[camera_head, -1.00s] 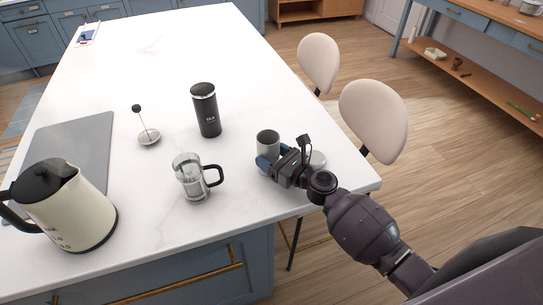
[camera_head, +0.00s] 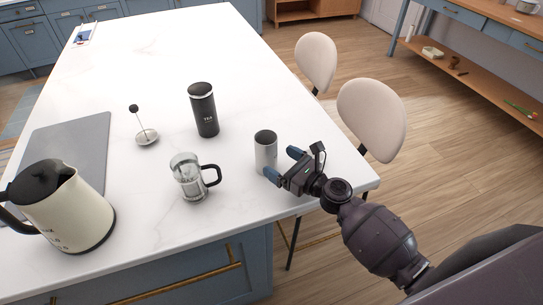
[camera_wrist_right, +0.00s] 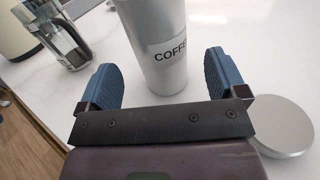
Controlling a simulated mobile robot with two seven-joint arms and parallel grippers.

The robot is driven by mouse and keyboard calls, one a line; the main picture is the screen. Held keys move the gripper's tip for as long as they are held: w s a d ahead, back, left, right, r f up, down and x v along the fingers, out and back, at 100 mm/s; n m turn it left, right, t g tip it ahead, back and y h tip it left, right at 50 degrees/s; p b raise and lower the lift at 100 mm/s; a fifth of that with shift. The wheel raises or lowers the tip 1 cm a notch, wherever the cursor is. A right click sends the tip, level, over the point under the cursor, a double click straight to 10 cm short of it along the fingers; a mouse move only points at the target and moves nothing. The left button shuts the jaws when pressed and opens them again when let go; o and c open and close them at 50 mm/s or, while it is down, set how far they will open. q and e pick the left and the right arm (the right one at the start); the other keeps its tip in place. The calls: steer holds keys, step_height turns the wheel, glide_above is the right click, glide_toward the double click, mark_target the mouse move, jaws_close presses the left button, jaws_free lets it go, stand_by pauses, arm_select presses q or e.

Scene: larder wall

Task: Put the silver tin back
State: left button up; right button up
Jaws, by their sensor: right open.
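The silver tin (camera_head: 265,154) stands upright on the white worktop, its open top showing a dark inside. In the right wrist view the tin (camera_wrist_right: 150,35) bears the word "COFFEE". My right gripper (camera_head: 283,163) is open and empty, just right of the tin, its blue fingers pointing towards it. In the wrist view the tin stands just beyond the fingertips, in line with the gap. A round silver lid (camera_wrist_right: 284,126) lies flat beside the gripper in the wrist view; the gripper hides it in the head view. My left gripper is not in view.
A glass press jug (camera_head: 189,178), its plunger (camera_head: 146,137), a black tea tin (camera_head: 203,110), a cream kettle (camera_head: 65,207) and a grey board (camera_head: 85,140) are on the worktop (camera_head: 170,60). Two stools (camera_head: 371,118) stand beyond its right edge. The far worktop is mostly clear.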

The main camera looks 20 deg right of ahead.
steer(key=b+v, duration=0.1)
steer(key=v, duration=0.6)
steer(key=shift+s+d, duration=0.15)
steer(key=shift+s, duration=0.1)
steer(key=s+a+f+n+g, duration=0.1)
steer(key=s+a+n+g, duration=0.3)
steer(key=n, duration=0.5)
steer(key=s+a+f+n+g, duration=0.1)
steer(key=s+a+n+g, duration=0.15)
steer(key=s+n, duration=0.6)
steer(key=s+d+n+g+h, duration=0.5)
steer(key=s+d+n+h, duration=0.55)
steer(key=n, duration=0.25)
steer(key=w+f+t+y, duration=0.1)
steer(key=w+f+t, duration=0.6)
steer(key=f, duration=0.3)
steer(key=shift+w+f+t, duration=0.35)
steer(key=shift+w+t, duration=0.05)
steer(key=shift+t, duration=0.05)
